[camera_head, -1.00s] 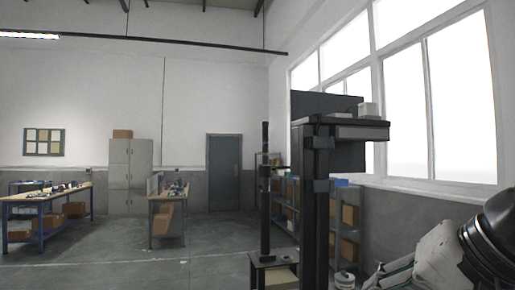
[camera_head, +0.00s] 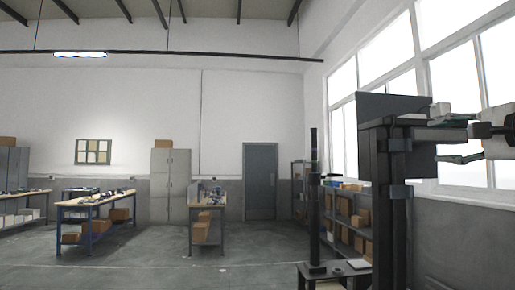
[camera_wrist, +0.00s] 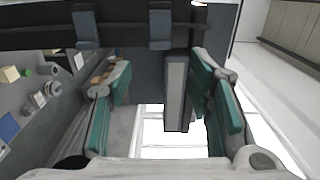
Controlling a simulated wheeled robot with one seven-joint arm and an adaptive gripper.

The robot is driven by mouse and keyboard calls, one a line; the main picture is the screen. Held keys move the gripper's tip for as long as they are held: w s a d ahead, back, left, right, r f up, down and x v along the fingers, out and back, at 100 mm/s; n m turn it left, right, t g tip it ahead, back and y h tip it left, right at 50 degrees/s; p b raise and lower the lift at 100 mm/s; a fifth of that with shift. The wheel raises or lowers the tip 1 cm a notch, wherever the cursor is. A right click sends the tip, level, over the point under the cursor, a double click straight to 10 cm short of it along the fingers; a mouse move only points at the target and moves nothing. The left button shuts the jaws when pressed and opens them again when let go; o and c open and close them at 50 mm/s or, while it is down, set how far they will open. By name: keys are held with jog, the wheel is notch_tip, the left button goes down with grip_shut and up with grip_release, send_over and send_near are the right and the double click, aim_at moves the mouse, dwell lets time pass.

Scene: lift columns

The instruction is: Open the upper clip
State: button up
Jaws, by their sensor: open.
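The black lift column (camera_head: 378,215) stands at the right in the head view and crosses the top of the wrist view (camera_wrist: 120,36). It bears two blue-grey clips. The upper clip (camera_head: 398,145) sits just under the column's top; in the wrist view it appears to be the right one (camera_wrist: 160,25). The lower clip (camera_head: 398,192) is the left one there (camera_wrist: 86,27). The fingers (camera_wrist: 164,70) point toward the column in the wrist view.
A dark panel (camera_head: 385,104) and a grey bar (camera_wrist: 176,95) are close to my fingers; the bar shows between them. A thinner black column (camera_head: 314,210) stands left. Shelves with boxes (camera_head: 350,215) are behind. Open floor lies left (camera_head: 170,260).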

aim_at(410, 145)
jog(key=w+p, duration=0.1)
jog(key=w, duration=0.8)
jog(key=shift+w+a, duration=0.15)
grip_shut()
